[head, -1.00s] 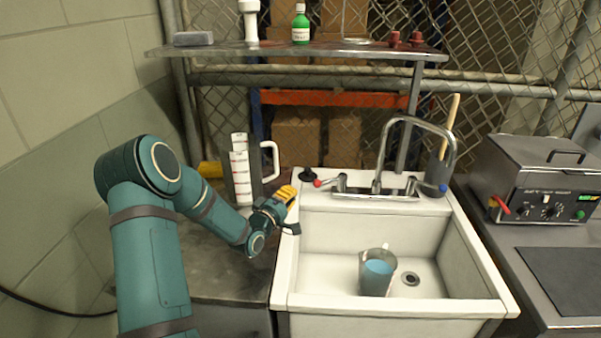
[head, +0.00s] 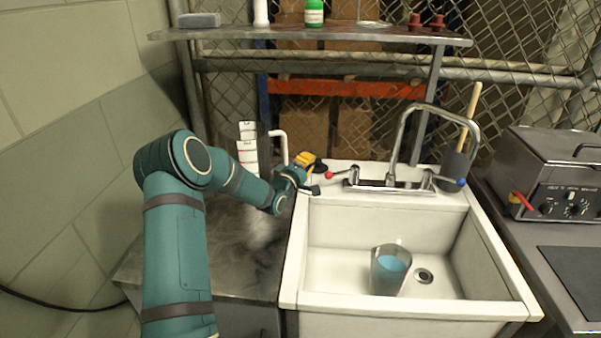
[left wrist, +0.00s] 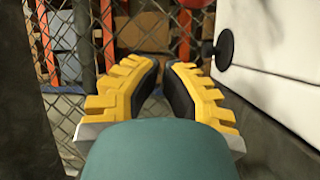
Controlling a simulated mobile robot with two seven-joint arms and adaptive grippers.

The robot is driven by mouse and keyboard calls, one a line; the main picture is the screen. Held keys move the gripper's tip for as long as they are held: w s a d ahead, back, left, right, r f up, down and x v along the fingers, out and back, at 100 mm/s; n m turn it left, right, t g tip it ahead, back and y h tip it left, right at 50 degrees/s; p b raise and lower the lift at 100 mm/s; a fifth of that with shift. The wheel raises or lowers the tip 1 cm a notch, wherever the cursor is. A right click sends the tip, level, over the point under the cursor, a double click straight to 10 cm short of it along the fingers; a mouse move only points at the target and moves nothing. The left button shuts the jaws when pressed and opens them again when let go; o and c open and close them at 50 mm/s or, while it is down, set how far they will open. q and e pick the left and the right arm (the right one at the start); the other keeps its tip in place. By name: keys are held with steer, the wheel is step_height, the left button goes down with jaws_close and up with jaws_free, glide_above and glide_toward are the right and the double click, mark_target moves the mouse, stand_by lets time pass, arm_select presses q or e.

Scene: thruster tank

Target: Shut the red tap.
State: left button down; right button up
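The red tap's knob (head: 329,175) is on a short lever at the left end of the chrome faucet (head: 390,184) at the sink's back. A small red patch shows at the wrist view's top edge. My left gripper (head: 314,166) is just left of the red knob, close to the sink's back left corner; whether it touches is unclear. In the left wrist view its yellow fingers (left wrist: 162,68) converge, tips nearly together, nothing held. A black round piece (left wrist: 222,48) stands right of the fingers. My right gripper is not in view.
A blue knob (head: 461,182) is at the faucet's right end. A beaker of blue liquid (head: 388,270) stands in the white sink (head: 405,307). A measuring jug (head: 248,150) stands behind my left arm. A shelf (head: 330,38) spans above; a heated bath (head: 555,165) is right.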

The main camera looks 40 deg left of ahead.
mark_target(343, 172)
arm_select(q)
steer(key=shift+d+f+b, duration=0.15)
steer(key=shift+d+f, duration=0.05)
steer(key=shift+d, duration=0.75)
steer(key=shift+d+f+b, duration=0.15)
steer(key=shift+d, duration=0.75)
steer(key=shift+s+d+n+y, duration=0.2)
steer(key=shift+d+n+y, duration=0.2)
steer(key=shift+y, duration=0.1)
